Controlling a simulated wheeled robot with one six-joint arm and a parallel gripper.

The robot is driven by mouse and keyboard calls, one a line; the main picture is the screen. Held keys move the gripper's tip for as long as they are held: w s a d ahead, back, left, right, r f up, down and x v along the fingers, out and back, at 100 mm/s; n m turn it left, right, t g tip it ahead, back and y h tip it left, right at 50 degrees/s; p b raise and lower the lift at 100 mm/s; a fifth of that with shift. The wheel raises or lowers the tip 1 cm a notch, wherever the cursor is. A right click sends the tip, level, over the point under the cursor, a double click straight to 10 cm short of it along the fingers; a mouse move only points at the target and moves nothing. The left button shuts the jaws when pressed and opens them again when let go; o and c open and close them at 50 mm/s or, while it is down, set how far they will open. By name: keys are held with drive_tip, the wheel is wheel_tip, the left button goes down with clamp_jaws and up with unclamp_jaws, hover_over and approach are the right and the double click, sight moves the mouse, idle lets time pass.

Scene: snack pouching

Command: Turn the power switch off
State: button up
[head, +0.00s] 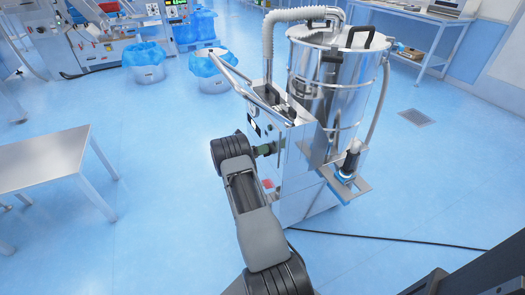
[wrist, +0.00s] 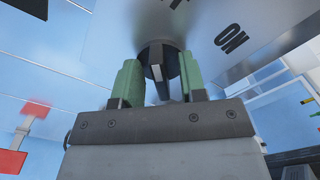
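The power switch is a black rotary knob (wrist: 158,62) with a raised grip bar, on a bare metal panel in the wrist view. The word "ON" (wrist: 232,38) is printed on the panel to its right. My gripper (wrist: 160,85) has green fingers, one on each side of the knob, with gaps between them and the grip bar. I cannot tell whether either finger touches the knob's rim. In the head view my gripper (head: 267,150) is at the left side panel of the steel vacuum machine (head: 297,165), and the knob is hidden.
A metal drum (head: 325,85) with a grey hose (head: 268,45) stands on the machine. A steel table (head: 45,160) is at the left. A black cable (head: 390,238) lies on the floor. Blue-lined bins (head: 145,72) stand behind. The floor between table and machine is clear.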

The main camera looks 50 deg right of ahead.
drive_tip(key=v, duration=1.3)
drive_tip(key=shift+a, duration=0.4)
drive_tip(key=shift+w, duration=0.15)
